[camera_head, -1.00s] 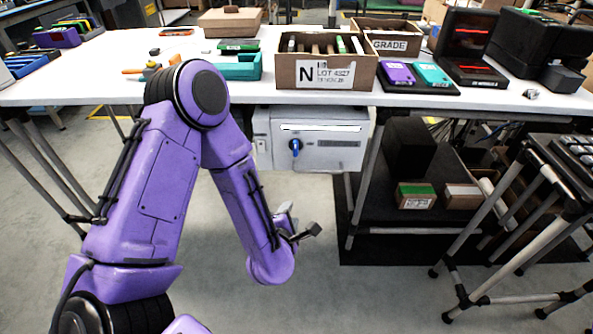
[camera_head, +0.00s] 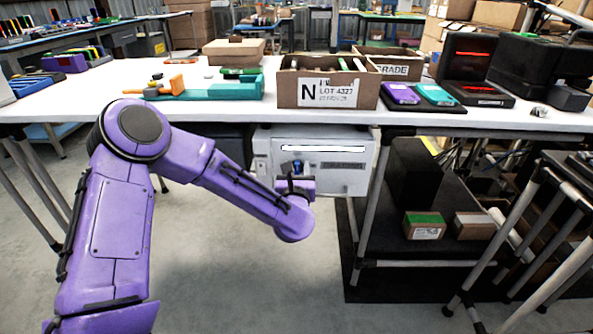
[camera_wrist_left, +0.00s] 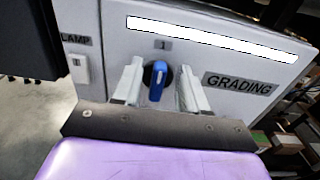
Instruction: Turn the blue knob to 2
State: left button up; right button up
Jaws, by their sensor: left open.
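The blue knob (camera_wrist_left: 156,82) sits on the front of a light grey panel box (camera_head: 345,175) under the table. In the left wrist view its blue handle stands nearly upright, below a label "1" (camera_wrist_left: 163,45). No "2" mark can be made out. In the head view the knob (camera_head: 297,166) shows just above my left gripper (camera_head: 295,182), which partly covers it. My left gripper (camera_wrist_left: 160,88) is open, with one pale finger on each side of the knob. A gap shows on both sides; I cannot tell how deep the fingers reach. My right gripper is not in view.
The panel also carries a bright strip (camera_wrist_left: 210,38), a "GRADING" label (camera_wrist_left: 238,84) and a lamp switch (camera_wrist_left: 79,68). The white table (camera_head: 225,112) overhangs the box. A table leg (camera_head: 376,190) stands to its right, with a lower shelf beyond.

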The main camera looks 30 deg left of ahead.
pick_arm(q)
grip_shut()
jog(key=shift+m, duration=0.4)
jog(key=m, duration=0.3)
jog(key=shift+w+d+m+p, duration=0.15)
jog(key=shift+d+m+p, duration=0.15)
jog(key=shift+p, duration=0.05)
jog(key=m, duration=0.3)
jog(key=m+p, duration=0.1)
jog(key=shift+w+d+f+m, duration=0.15)
jog(key=shift+d+f+m, duration=0.1)
jog(key=shift+d+m, duration=0.05)
jog(key=shift+w+d+f+m+p, duration=0.1)
jog(key=shift+f+m+p, duration=0.25)
jog(key=shift+m, duration=1.15)
jog(key=shift+d+f+m+p, duration=0.1)
jog(key=shift+m+p, duration=0.45)
jog(key=shift+m, duration=0.95)
jog(key=shift+w+d+f+m+p, duration=0.1)
jog(key=shift+f+m+p, duration=0.25)
jog(key=shift+m, duration=1.15)
jog(key=shift+a, duration=0.1)
